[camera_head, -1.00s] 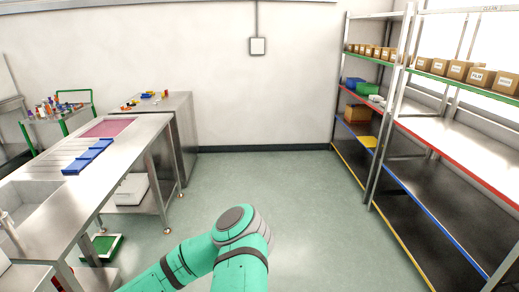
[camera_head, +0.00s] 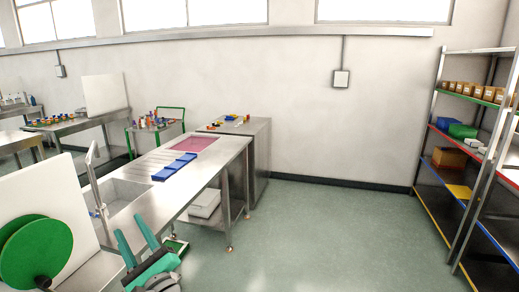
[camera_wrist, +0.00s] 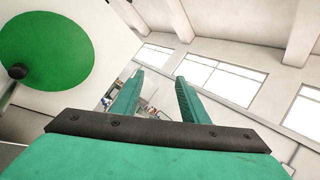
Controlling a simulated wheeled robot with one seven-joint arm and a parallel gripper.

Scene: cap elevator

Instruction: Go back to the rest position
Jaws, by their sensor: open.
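My gripper (camera_head: 138,247) is at the lower left of the head view, with its two green fingers pointing up and spread apart. Nothing is between them. In the wrist view my gripper (camera_wrist: 157,90) also shows open and empty, with windows and wall beyond it. It is beside the steel sink counter (camera_head: 222,160) and to the right of a white panel with a green disc (camera_head: 35,252). The disc also shows at the upper left of the wrist view (camera_wrist: 45,48).
A blue tray (camera_head: 174,167) and a pink mat (camera_head: 195,144) lie on the counter. A faucet (camera_head: 98,200) rises by the sink. Shelves with boxes (camera_head: 450,158) stand at the right. The floor (camera_head: 330,235) between counter and shelves is clear.

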